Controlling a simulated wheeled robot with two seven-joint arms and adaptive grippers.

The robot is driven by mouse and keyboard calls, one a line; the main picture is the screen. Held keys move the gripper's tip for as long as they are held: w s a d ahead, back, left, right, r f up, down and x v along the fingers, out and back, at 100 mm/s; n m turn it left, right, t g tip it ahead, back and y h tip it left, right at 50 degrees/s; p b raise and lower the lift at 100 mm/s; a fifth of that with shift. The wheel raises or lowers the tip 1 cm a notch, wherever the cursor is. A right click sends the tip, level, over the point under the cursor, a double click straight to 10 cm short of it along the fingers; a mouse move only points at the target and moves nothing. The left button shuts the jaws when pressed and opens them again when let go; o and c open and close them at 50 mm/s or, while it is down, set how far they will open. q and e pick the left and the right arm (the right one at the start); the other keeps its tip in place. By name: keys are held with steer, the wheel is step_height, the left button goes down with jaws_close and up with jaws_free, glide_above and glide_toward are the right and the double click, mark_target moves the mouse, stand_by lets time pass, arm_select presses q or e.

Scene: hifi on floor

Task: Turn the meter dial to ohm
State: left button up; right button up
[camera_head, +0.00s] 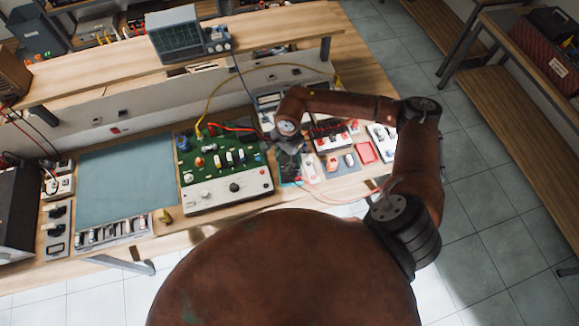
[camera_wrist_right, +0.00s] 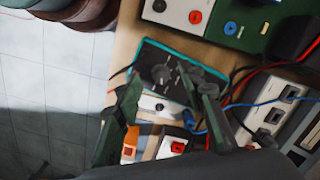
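The meter (camera_wrist_right: 172,58) is a dark box with a teal edge, lying on the wooden bench in the right wrist view. Its round black dial (camera_wrist_right: 160,75) shows between the fingers of my right gripper (camera_wrist_right: 160,82). The fingers are apart and empty, one on each side of the dial in the picture; I cannot tell whether they touch it. The dial's markings are too small to read. In the head view the meter (camera_head: 290,171) is partly hidden under my right gripper (camera_head: 288,158). My left gripper is not in view.
A green circuit board unit (camera_head: 224,170) stands left of the meter, with a blue-grey mat (camera_head: 128,178) beyond it. Red, blue and black leads (camera_wrist_right: 262,72) run close to the right gripper. Small boxes (camera_head: 333,163) stand right of the meter. An oscilloscope (camera_head: 176,37) stands on the shelf above.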

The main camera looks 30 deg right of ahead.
steer(key=shift+w+d+h, duration=0.15)
steer(key=shift+d+h, duration=0.25)
steer(key=shift+d, duration=0.55)
steer(key=shift+d+f, duration=0.15)
steer(key=shift+f, duration=0.25)
steer(key=shift+f+p, duration=0.65)
steer(key=shift+f, duration=2.8)
jaws_close()
